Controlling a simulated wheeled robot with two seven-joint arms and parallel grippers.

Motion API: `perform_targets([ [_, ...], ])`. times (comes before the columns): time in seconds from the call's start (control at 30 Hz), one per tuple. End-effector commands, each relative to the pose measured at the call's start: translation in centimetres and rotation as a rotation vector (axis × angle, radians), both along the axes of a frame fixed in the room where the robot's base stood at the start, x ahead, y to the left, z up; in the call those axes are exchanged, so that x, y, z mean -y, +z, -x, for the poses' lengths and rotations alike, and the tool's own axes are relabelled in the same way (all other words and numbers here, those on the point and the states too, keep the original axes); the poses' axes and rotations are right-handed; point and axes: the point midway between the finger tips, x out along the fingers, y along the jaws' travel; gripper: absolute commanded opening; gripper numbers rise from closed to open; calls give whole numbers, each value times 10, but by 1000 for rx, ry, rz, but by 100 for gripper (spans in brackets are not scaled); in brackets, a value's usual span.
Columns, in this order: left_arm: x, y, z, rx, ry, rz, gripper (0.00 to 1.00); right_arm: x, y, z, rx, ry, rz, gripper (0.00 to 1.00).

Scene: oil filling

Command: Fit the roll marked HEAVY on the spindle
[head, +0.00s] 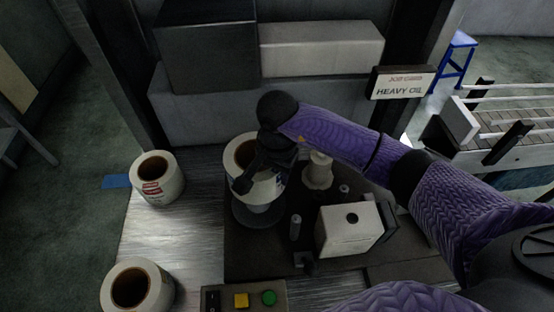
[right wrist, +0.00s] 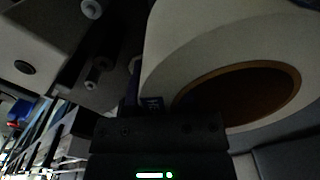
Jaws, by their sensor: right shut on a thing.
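My right gripper (head: 262,172) reaches in from the right and is shut on a white roll (head: 230,160) with a brown core. The roll is above a dark round plate (head: 253,215) on the machine; whether it touches anything below, I cannot tell. The gripper covers much of the roll and I cannot read its label. In the right wrist view the roll (right wrist: 190,40) and its open core fill the upper right, above the gripper (right wrist: 155,112). The spindle itself cannot be made out. My left gripper is not in view.
A roll with a red label (head: 157,178) and another roll (head: 138,288) stand on the metal table (head: 190,235) at left. A white box (head: 348,229) and posts stand right of the plate. A job card (head: 403,84) reads HEAVY OIL. Buttons (head: 241,300) lie in front.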

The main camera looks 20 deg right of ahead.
Motion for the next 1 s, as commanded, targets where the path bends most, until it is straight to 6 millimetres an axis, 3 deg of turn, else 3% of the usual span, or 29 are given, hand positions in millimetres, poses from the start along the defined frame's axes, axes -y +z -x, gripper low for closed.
perform_targets([
  [0.3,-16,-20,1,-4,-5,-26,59,-1,-26,0,1,1,-2,0],
  [0.8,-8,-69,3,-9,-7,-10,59,-1,-86,0,1,4,-2,0],
  [1.0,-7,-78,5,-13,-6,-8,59,-1,-96,0,2,4,-1,0],
])
